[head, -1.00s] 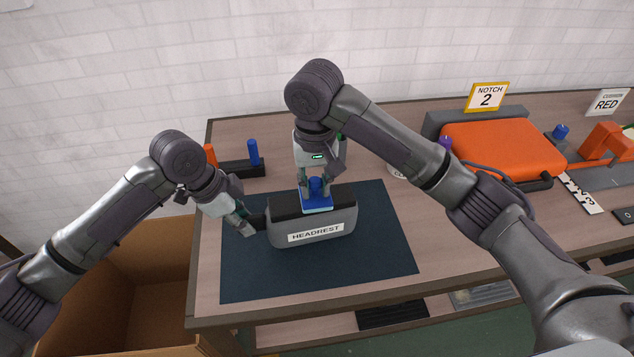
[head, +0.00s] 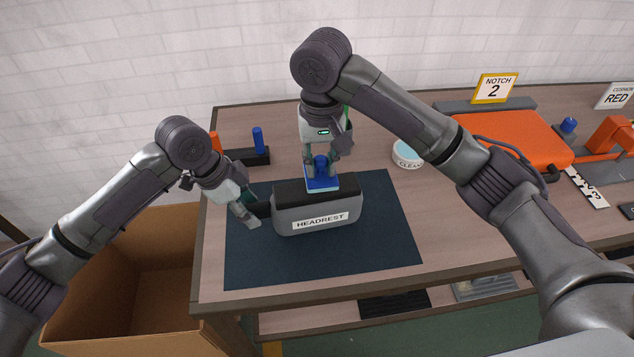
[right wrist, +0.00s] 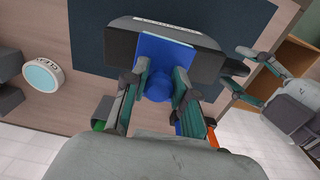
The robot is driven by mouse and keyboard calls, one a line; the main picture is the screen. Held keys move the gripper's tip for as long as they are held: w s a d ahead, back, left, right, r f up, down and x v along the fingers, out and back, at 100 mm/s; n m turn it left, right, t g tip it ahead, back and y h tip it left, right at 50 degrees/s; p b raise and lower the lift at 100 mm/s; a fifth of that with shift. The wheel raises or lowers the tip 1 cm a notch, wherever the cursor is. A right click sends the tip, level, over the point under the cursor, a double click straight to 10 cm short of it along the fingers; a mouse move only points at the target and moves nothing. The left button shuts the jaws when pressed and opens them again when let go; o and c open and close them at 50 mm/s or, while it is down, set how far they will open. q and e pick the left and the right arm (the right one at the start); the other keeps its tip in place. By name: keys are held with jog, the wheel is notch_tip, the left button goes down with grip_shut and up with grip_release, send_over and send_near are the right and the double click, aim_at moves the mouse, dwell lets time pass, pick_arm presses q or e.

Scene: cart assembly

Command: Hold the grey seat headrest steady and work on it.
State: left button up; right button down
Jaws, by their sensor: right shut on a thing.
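The grey headrest (head: 300,213) with a black top and a "HEADREST" label stands upright on the dark mat. It also shows in the right wrist view (right wrist: 205,62). My right gripper (head: 321,165) is shut on the knob of a blue pad (head: 322,184), which also shows in the right wrist view (right wrist: 168,52). The pad is at the rear edge of the headrest's top; contact is unclear. My left gripper (head: 246,208) is open at the headrest's left end, its fingers apart on either side of a black tab (head: 262,209).
The dark mat (head: 390,240) has free room right of the headrest. A round "CLEAN" tin (head: 408,155) stands behind it. A black holder (head: 250,157) with orange and blue pegs is at back left. An orange cushion (head: 510,140) lies right. A cardboard box (head: 125,300) is below left.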

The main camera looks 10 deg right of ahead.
pick_arm(q)
jog(key=v, duration=1.2)
